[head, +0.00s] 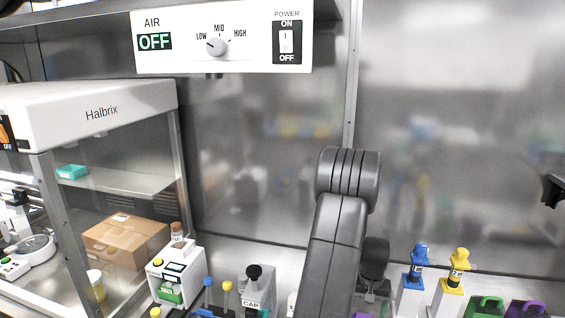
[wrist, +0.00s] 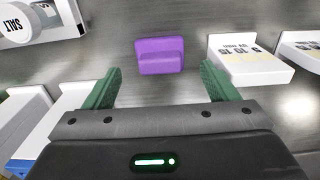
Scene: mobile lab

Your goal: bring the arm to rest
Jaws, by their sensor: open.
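My gripper (wrist: 160,70) shows in the wrist view, its two green fingers wide apart with nothing held between them. A small purple block (wrist: 160,55) lies beyond the fingertips on the grey metal surface, apart from both fingers. In the head view my dark grey arm rises through the middle in front of the metal back wall. I cannot make out the gripper's fingers in the head view.
In the wrist view a white container marked SALT (wrist: 22,25) is at upper left and a white labelled block (wrist: 245,60) at right. In the head view, blue-topped (head: 412,290) and yellow-topped (head: 450,295) bottles stand right of my arm; the Halbrix cabinet (head: 90,105) is left.

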